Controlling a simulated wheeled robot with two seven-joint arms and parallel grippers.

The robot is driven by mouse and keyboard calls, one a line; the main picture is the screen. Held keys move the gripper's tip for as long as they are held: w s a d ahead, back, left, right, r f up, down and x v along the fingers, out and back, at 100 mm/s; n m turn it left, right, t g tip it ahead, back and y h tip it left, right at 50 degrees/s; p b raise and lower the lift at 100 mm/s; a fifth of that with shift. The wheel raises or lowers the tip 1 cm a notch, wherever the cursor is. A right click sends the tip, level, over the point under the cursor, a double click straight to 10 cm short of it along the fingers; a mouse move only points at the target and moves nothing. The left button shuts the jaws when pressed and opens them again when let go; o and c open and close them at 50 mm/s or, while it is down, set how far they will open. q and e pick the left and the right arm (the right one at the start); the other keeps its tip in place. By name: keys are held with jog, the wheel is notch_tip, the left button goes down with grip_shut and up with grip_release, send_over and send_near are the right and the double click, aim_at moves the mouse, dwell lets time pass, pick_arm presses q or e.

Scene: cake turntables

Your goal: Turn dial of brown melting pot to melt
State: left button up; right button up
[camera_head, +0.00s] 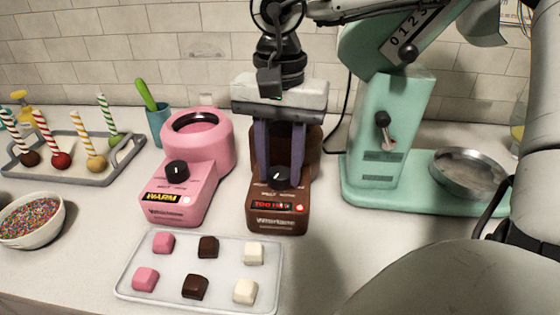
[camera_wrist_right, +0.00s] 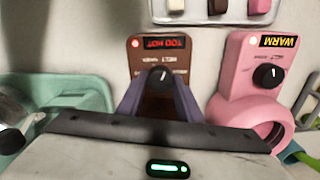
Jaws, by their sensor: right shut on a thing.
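The brown melting pot (camera_head: 262,221) stands on the counter in the middle of the head view, partly hidden behind my gripper. Its lit red display (camera_head: 272,205) reads "TOO HOT", and it also shows in the right wrist view (camera_wrist_right: 160,43). Its black dial (camera_head: 279,176) sits above the display, and its white mark shows in the right wrist view (camera_wrist_right: 162,76). My right gripper (camera_head: 279,182) reaches down from above with its two purple fingers on either side of the dial, shut on it. My left gripper is not in view.
A pink melting pot (camera_head: 188,190) reading "WARM" stands close on the left. A mint-green machine (camera_head: 372,150) with a metal pan (camera_head: 468,172) stands on the right. A tray (camera_head: 125,290) of pink, brown and white pieces lies in front. A sprinkle bowl (camera_head: 58,236) is far left.

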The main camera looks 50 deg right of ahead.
aim_at(280, 172)
jog(key=o, duration=0.8)
jog(key=shift+c, duration=0.2)
notch_tip(280, 172, up, 10)
jog(key=p, duration=0.1)
jog(key=shift+r, duration=0.2)
